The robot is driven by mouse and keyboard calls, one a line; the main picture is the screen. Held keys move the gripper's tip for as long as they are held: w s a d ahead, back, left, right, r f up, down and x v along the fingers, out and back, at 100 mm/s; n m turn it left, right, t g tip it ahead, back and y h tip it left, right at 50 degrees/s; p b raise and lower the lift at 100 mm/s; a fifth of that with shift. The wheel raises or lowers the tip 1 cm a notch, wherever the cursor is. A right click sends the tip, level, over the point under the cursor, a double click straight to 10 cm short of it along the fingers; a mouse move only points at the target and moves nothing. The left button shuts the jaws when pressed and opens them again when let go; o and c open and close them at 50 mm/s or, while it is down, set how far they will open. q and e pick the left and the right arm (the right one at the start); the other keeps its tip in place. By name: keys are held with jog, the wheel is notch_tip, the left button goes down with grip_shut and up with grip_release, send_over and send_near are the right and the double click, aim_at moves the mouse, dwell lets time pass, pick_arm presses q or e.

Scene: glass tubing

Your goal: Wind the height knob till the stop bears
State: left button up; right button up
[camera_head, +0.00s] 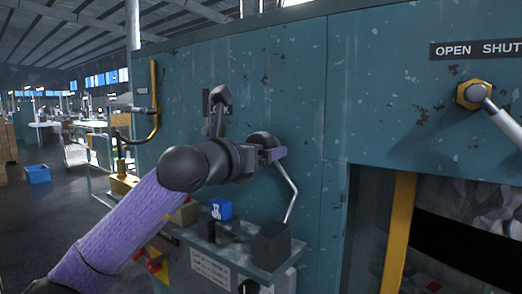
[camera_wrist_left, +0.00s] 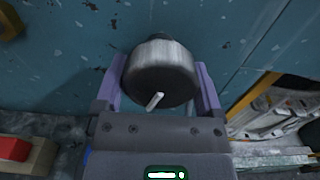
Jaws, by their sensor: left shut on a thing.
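A round dark knob with a worn grey rim (camera_wrist_left: 160,72) sticks out from the teal machine panel. In the head view the same knob (camera_head: 262,139) shows partly behind my left gripper (camera_head: 268,155). In the left wrist view, the purple fingers of my left gripper (camera_wrist_left: 160,88) lie on either side of the knob, shut on it. A short pale pin (camera_wrist_left: 154,101) stands out from the knob's face. I cannot make out a stop. My right gripper is not in view.
A thin bent rod (camera_head: 291,190) hangs near the gripper. A dark lever (camera_head: 217,112) stands above my wrist. An OPEN/SHUT handle (camera_head: 497,112) and yellow post (camera_head: 398,230) are at right.

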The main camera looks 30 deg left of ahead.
pick_arm(q)
jog(key=m+b, duration=0.1)
jog(key=m, duration=0.2)
jog(key=shift+a+r+m+b, duration=0.1)
jog(key=shift+m+b, duration=0.3)
jog(key=shift+m, duration=1.8)
jog(key=o, duration=1)
jog(key=shift+c, duration=0.2)
jog(key=s+b, duration=0.5)
jog(key=s, duration=0.5)
jog(key=shift+a+m, duration=0.3)
jog(key=shift+a, duration=0.1)
